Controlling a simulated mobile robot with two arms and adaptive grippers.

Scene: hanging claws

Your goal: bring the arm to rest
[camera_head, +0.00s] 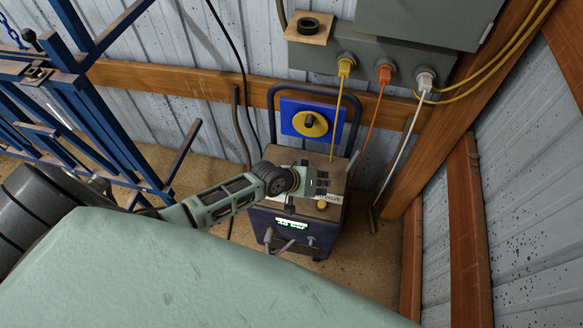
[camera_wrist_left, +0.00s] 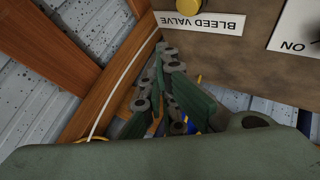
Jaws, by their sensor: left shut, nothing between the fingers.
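My left arm (camera_head: 232,197) comes in from the left and reaches to a dark wheeled cart (camera_head: 290,222). My left gripper (camera_head: 322,182) is over the cart's top, near its right side, and looks empty. In the left wrist view its fingers (camera_wrist_left: 165,92) are together with nothing between them. A yellow knob (camera_head: 321,204) sits on the cart by a white label. It also shows in the left wrist view (camera_wrist_left: 188,6), above a label reading "BLEED VALVE" (camera_wrist_left: 200,22). I cannot tell whether the gripper touches the cart. My right gripper is out of view.
A blue metal rack (camera_head: 85,95) stands at the left. A grey wall box (camera_head: 370,62) has yellow, orange and white plugs with hanging cables. A blue panel with a yellow disc (camera_head: 310,123) is behind the cart. Wooden beams (camera_head: 467,230) line the right wall.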

